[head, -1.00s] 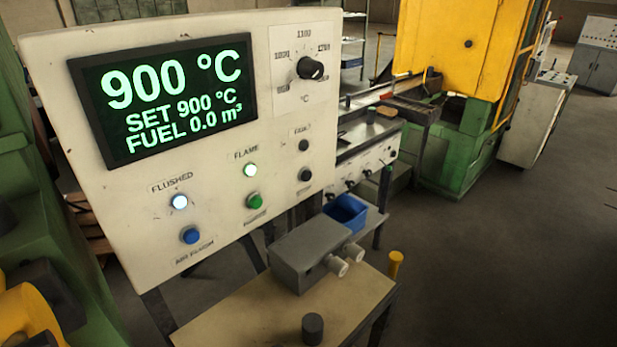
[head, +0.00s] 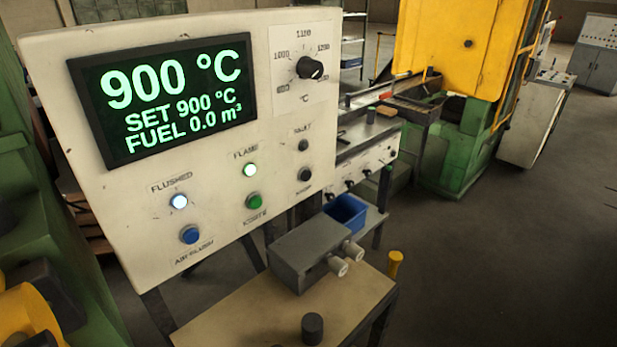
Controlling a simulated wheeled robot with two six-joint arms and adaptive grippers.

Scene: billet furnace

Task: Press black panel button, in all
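The white control panel (head: 215,110) stands at the left and centre of the head view. Its black button (head: 304,174) sits at the lower right, below a dark unlit lamp (head: 303,145). A green button (head: 254,201) sits under a lit lamp (head: 250,170), and a blue button (head: 190,235) under another lit lamp (head: 179,201). The display (head: 165,95) reads 900 °C, SET 900 °C, FUEL 0.0 m³. A black dial (head: 310,68) is at the upper right of the panel. Neither gripper shows, and nothing covers the black button.
A small table (head: 345,310) below the panel holds a grey box (head: 305,252) with two pale knobs and a dark cylinder (head: 313,328). A blue bin (head: 346,211) stands behind. A yellow and green machine (head: 450,50) is farther back. Open floor lies to the right.

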